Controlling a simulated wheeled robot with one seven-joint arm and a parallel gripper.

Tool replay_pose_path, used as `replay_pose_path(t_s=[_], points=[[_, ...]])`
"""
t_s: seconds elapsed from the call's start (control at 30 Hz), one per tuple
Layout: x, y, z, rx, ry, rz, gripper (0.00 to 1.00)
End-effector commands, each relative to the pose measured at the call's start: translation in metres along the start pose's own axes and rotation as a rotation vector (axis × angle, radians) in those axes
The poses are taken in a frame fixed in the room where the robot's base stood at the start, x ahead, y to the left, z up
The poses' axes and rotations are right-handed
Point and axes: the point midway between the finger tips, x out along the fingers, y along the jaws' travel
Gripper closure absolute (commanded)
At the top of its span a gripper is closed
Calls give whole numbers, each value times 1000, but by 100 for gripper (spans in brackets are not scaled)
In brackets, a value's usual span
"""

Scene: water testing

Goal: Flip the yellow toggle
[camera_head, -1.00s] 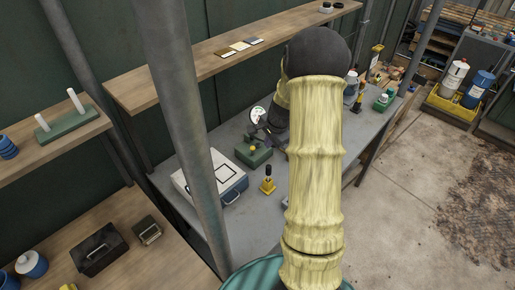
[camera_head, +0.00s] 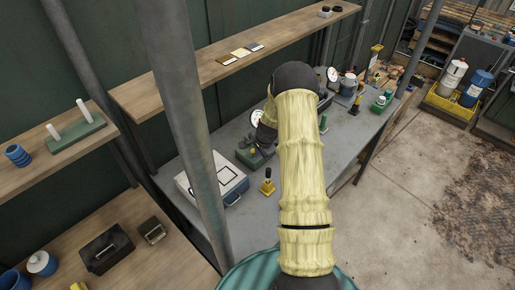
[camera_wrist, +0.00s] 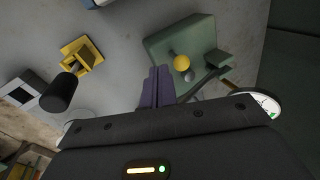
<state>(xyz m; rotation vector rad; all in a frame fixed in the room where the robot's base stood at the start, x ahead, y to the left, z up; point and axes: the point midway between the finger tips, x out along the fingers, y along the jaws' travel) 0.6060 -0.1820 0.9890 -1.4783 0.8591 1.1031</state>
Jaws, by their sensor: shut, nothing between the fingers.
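A green box (camera_head: 246,161) stands on the grey bench, with a round yellow knob (camera_wrist: 182,62) on it, which looks like the toggle's tip. In the wrist view the green box (camera_wrist: 165,43) is just beyond my gripper (camera_wrist: 157,72). The purple fingers are shut together and empty, a little to the left of and below the yellow knob. I cannot tell whether they touch the box. A yellow base with an upright black handle (camera_head: 267,186) stands apart on the bench; it also shows at the left of the wrist view (camera_wrist: 77,62).
A round dial gauge (camera_wrist: 262,103) is right of my fingers, close to the green box. A white and blue case (camera_head: 215,182) sits on the bench at left. A grey post (camera_head: 200,150) rises in front of it. Bare bench (camera_head: 240,222) lies at the front.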

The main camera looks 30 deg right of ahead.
Motion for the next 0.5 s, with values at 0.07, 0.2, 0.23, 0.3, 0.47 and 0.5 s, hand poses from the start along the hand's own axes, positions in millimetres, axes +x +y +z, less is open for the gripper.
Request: replay_pose_path(t_s=[0.07, 0.2, 0.23, 0.3, 0.47, 0.5], points=[[1, -5, 0, 0, 1, 0, 100], [4, -7, 1, 1, -1, 1, 100], [4, -7, 1, 1, -1, 1, 100], [4, -7, 0, 1, -1, 1, 100], [4, -7, 0, 1, 0, 1, 100], [4, -7, 0, 1, 0, 2, 100]])
